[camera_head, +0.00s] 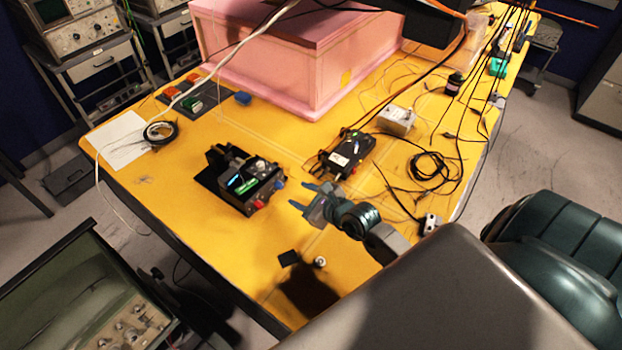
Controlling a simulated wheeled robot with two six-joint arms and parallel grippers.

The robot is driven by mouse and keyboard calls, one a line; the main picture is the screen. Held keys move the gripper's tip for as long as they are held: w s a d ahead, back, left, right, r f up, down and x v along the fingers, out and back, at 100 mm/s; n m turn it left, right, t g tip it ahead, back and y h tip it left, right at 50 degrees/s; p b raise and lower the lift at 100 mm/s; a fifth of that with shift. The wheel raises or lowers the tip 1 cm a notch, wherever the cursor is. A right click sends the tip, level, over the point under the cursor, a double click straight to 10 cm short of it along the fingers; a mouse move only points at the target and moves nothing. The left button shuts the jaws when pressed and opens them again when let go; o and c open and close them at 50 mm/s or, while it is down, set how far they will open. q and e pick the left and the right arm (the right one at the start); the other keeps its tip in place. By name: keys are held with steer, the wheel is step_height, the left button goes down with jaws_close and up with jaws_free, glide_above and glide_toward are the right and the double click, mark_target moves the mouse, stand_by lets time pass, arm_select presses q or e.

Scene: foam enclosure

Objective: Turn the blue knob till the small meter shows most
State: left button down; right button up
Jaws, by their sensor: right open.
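A black instrument (230,193) stands on the yellow table, left of the picture's centre. It has a small lit display (236,181), which I take for the small meter; its reading is too small to make out. My left gripper is not in view.
A pink foam box (275,75) stands behind the instrument. A black device (347,154) and a grey metal box (396,119) lie behind my right gripper, among loose black cables (432,168). A white sheet (118,139) lies at the left.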

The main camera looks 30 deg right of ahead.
steer(key=shift+v, duration=1.8)
